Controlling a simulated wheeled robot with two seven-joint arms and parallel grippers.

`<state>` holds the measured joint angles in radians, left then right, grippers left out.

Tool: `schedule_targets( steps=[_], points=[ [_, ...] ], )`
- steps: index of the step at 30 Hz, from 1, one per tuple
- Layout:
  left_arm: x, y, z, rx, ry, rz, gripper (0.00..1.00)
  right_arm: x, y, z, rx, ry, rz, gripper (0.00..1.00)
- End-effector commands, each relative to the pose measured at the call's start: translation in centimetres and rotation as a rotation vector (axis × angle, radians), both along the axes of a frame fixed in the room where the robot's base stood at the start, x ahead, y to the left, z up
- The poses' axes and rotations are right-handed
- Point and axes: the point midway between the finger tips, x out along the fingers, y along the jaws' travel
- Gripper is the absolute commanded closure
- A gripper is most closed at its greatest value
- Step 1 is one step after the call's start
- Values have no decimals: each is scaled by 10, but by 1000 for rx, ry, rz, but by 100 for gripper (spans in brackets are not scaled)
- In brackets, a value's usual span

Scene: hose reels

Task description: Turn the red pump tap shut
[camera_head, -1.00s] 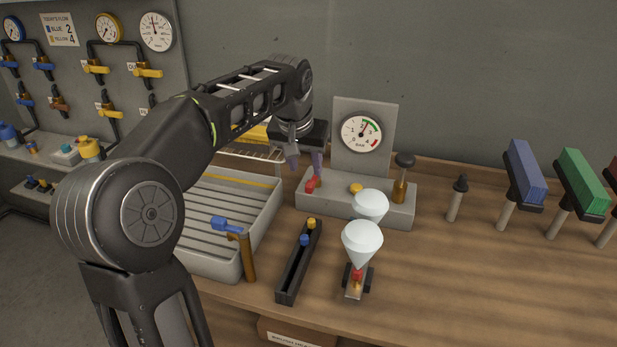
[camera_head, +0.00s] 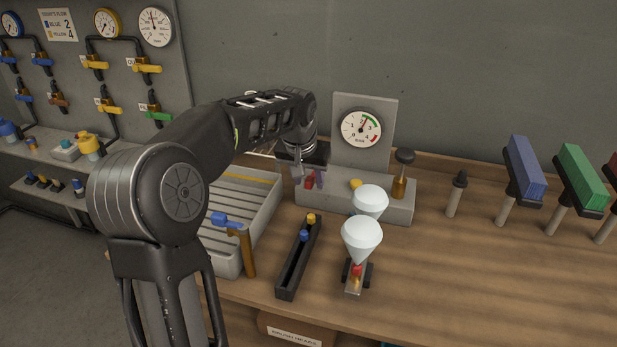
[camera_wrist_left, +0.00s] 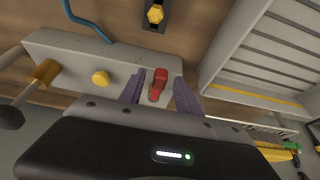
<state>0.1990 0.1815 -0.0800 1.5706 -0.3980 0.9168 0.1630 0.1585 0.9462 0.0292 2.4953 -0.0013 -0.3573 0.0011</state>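The red pump tap (camera_head: 309,183) sits at the left end of the grey pump block (camera_head: 385,209), below the gauge. It also shows in the left wrist view (camera_wrist_left: 158,84). My left gripper (camera_head: 309,178) is down at the tap, with one purple-grey finger on each side of it. In the left wrist view the gripper (camera_wrist_left: 160,92) is open, with narrow gaps between the tap and both fingers. The gauge (camera_head: 362,129) needle points up, slightly right. My right gripper is not in view.
A yellow button (camera_head: 356,185) and a brass-stemmed black knob (camera_head: 401,181) are on the same block. A black slotted rail (camera_head: 292,271) and white cones (camera_head: 362,236) stand in front.

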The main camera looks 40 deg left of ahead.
Motion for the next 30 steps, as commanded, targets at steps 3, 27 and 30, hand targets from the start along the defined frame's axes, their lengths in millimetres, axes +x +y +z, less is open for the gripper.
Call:
schedule_targets(
  steps=[3, 27, 30],
  points=[
    [0, 0, 0, 0, 0, 0, 62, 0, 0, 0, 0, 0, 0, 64],
    [0, 0, 1, 0, 0, 0, 100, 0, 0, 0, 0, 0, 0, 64],
    [0, 0, 1, 0, 0, 0, 100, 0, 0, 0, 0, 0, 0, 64]
  ],
)
